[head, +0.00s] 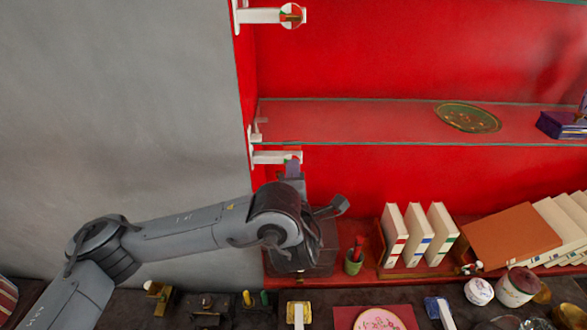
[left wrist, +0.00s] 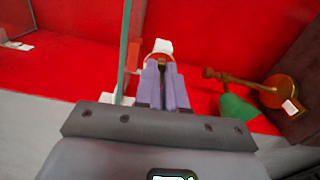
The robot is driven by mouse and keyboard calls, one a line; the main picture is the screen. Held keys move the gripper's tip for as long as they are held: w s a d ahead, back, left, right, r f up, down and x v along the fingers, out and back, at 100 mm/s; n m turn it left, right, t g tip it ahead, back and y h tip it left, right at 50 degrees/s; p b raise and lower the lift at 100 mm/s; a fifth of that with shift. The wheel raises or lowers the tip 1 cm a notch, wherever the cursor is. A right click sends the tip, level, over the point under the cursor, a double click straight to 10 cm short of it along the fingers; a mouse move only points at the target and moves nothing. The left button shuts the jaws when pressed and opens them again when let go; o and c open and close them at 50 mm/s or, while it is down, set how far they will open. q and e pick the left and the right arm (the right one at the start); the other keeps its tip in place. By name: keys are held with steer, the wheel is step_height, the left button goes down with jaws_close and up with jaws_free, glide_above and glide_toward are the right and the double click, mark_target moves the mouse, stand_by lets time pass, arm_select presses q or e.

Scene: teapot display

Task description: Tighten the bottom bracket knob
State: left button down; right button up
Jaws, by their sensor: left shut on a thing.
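The bottom bracket (head: 270,157) is a white arm fixed to the left edge of the red cabinet, under the middle shelf. Its white end also shows in the left wrist view (left wrist: 163,46). The bottom knob (left wrist: 158,57) is a small reddish round part at that end, mostly hidden by my fingers. My left gripper (head: 292,165) reaches it from below. In the left wrist view its two purple fingers (left wrist: 162,68) point at the knob and are closed on it. The knob's exact turn is hidden. My right gripper is in neither view.
A similar upper bracket (head: 262,16) carries a red-and-green knob (head: 291,15). A glass shelf (head: 340,122) holds a green-gold plate (head: 467,117). White books (head: 417,235) and a green cup (head: 353,262) stand on the lower shelf, right of my arm. The grey wall (head: 120,110) at left is bare.

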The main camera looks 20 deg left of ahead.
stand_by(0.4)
arm_select(q)
steer(key=c, duration=1.2)
jaws_free()
steer(key=p+v, duration=0.2)
steer(key=v, duration=0.8)
steer(key=shift+s+d, duration=0.1)
steer(key=shift+s, duration=0.3)
steer(key=shift+f, duration=0.1)
